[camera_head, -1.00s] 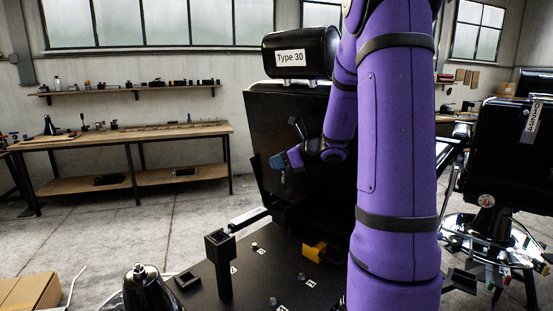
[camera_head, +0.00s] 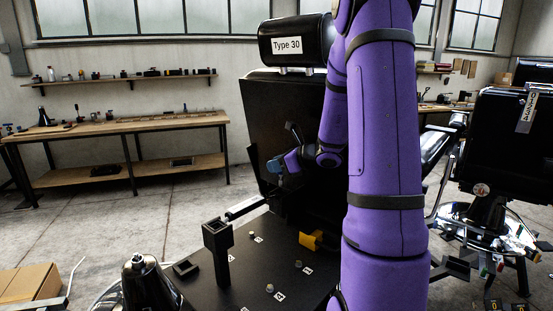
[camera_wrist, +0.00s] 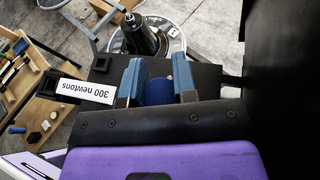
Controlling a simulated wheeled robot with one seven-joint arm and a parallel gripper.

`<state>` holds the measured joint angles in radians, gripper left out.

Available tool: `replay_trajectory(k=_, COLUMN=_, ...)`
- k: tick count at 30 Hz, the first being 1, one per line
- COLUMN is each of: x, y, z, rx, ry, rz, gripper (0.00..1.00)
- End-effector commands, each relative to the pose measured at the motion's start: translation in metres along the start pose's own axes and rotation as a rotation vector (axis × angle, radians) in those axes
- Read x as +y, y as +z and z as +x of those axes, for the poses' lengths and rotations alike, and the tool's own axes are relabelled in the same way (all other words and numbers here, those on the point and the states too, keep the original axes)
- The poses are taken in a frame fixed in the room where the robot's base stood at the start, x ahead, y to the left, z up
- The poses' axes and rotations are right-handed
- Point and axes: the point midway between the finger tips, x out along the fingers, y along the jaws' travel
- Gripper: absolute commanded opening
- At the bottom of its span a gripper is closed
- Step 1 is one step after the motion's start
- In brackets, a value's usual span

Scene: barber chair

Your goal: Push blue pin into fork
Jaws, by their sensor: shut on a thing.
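The blue pin (camera_wrist: 182,73) shows as a dark blue rounded piece between the fingers of my gripper (camera_wrist: 160,83) in the wrist view. My gripper is shut on it, and the fingers hide part of it. In the head view my gripper (camera_head: 277,164) is at the dark chair back, small and in shadow, and the pin cannot be made out there. I cannot make out the fork clearly in either view.
A black plate (camera_head: 258,262) with small fittings, a yellow block (camera_head: 311,240) and a square-topped post (camera_head: 217,245) lies below my gripper. A white "300 newtons" label (camera_wrist: 87,92) is left of the fingers. My purple arm hides the chair's right side.

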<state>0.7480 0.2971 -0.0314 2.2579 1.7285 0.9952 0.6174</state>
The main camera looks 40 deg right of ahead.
Motion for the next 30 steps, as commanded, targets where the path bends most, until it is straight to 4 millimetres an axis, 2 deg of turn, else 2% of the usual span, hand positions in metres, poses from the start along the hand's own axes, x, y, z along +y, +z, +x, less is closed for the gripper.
replay_trajectory(k=7, x=-0.0001, y=-0.0081, z=0.0033, rx=0.0, ry=-0.001, rz=0.001, gripper=0.01)
replay_trajectory(k=30, x=0.0, y=-0.0085, z=0.0033, rx=0.0, ry=-0.001, rz=0.001, gripper=0.01)
